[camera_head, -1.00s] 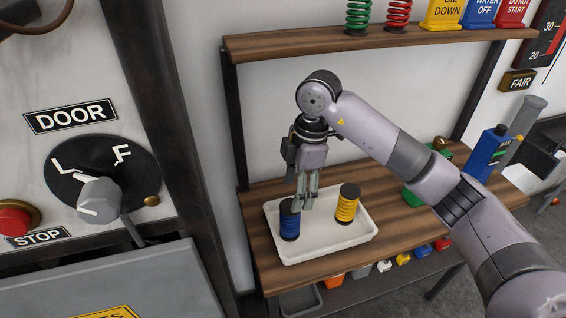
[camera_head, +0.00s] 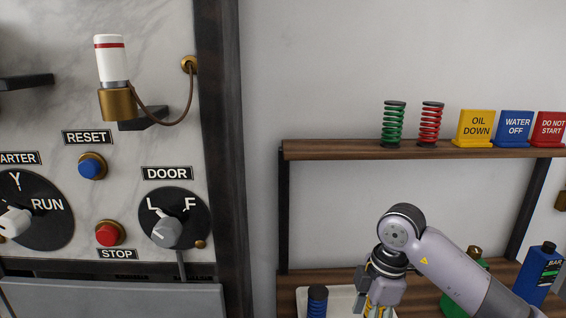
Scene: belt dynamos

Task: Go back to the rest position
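My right gripper (camera_head: 377,311) hangs down at the bottom edge in the head view, over the white tray (camera_head: 341,295). Its fingertips are at or below the frame edge, so I cannot tell whether it is open or shut. A blue coil with a dark top (camera_head: 317,303) stands upright in the tray to the left of the gripper, apart from it. A bit of yellow coil (camera_head: 368,304) shows at the fingers, mostly hidden by them. My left gripper is not in view.
A shelf (camera_head: 350,150) above carries a green spring (camera_head: 393,124), a red spring (camera_head: 430,124) and coloured signs. A blue bottle (camera_head: 538,272) and a green container stand at the right of the bench. The control panel (camera_head: 130,220) fills the left.

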